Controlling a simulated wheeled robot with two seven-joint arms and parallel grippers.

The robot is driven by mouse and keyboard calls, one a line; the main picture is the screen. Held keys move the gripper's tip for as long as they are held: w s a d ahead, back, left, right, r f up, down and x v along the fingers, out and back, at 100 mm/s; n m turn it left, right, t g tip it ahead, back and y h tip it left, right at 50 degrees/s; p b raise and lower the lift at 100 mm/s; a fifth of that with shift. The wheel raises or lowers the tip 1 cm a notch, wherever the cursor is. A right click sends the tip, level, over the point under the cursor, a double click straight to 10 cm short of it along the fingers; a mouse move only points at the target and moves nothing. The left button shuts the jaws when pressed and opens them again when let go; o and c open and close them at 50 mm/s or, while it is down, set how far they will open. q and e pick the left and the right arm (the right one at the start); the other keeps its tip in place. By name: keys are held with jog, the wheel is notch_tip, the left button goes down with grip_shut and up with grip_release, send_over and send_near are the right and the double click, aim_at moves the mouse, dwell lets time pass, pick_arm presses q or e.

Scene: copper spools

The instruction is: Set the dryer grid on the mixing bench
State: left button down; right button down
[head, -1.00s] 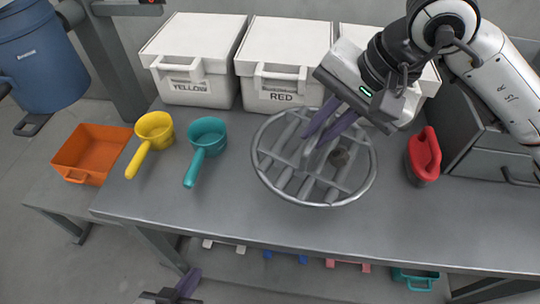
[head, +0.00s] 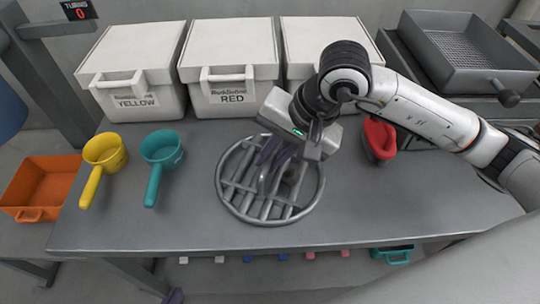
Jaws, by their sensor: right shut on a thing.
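The dryer grid (head: 226,196), a round grey metal ring with crossing bars, lies level at the middle of the grey mixing bench (head: 380,215). I cannot tell whether it touches the bench top or is just above it. My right gripper (head: 265,178) reaches down from the upper right, its purple fingers shut on the grid near its centre. The fingers and gripper body hide part of the bars and the far rim. Only a purple tip of my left gripper (head: 175,296) shows at the bottom edge, below the bench front; its opening is hidden.
A yellow scoop (head: 104,152) and a teal scoop (head: 161,148) lie left of the grid. White YELLOW (head: 130,60) and RED (head: 232,50) bins stand behind. An orange tray (head: 40,185) sits beyond the bench's left end.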

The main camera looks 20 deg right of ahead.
jog(key=c, duration=1.8)
grip_release()
jog(key=v, duration=1.2)
jog(key=shift+r, duration=0.1)
